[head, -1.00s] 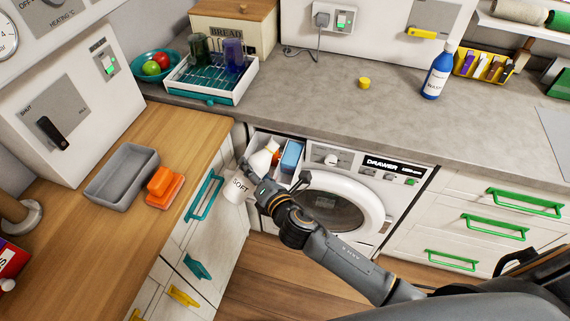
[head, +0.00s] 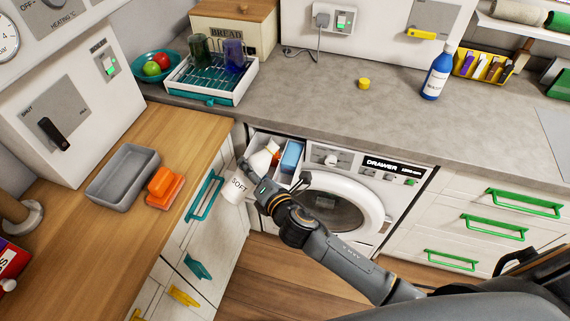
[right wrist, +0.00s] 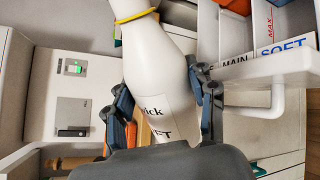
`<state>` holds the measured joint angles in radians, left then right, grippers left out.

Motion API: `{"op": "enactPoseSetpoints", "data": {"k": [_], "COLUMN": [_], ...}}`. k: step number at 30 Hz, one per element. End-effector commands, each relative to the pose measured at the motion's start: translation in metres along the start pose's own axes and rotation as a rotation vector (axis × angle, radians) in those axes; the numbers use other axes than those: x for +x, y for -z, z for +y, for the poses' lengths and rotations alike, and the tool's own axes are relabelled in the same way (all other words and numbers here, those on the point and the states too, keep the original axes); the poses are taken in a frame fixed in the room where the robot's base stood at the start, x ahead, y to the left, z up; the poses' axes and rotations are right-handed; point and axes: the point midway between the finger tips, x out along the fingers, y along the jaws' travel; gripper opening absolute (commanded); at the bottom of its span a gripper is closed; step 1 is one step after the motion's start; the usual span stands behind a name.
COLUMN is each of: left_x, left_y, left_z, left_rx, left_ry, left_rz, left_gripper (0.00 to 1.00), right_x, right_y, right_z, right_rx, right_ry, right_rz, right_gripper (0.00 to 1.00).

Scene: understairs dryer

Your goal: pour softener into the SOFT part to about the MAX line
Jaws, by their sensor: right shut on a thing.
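My right gripper (head: 250,178) is shut on the white softener bottle (head: 237,188), marked SOFT, beside the washer's open drawer. The bottle is tilted, its neck toward the drawer. In the right wrist view the fingers (right wrist: 165,105) clasp the bottle's body (right wrist: 155,75), and a yellow ring circles the neck. The drawer front (right wrist: 260,70) reads MAIN and SOFT there, with a red MAX mark inside. In the head view the SOFT part (head: 292,155) looks blue inside. No stream or liquid level can be made out. My left gripper is out of view.
The washer (head: 340,200) stands under the grey counter (head: 310,110). The wooden counter (head: 120,235) and a cupboard with a teal handle (head: 205,196) lie close left of the softener bottle.

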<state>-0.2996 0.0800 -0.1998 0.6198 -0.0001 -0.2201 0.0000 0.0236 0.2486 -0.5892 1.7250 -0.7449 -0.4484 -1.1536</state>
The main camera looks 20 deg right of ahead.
Motion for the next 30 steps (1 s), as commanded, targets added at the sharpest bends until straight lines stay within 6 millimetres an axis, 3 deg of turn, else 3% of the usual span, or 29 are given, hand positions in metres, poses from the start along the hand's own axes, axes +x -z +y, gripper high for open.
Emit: {"op": "enactPoseSetpoints", "data": {"k": [30], "left_x": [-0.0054], "left_y": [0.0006], "left_z": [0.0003], "left_rx": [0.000], "left_ry": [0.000], "left_rz": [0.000], "left_gripper": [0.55], "right_x": [-0.0013], "right_y": [-0.0018], "right_z": [0.0070], "right_rx": [0.064], "right_ry": [-0.003], "right_rz": [0.016], "right_gripper": [0.07]}}
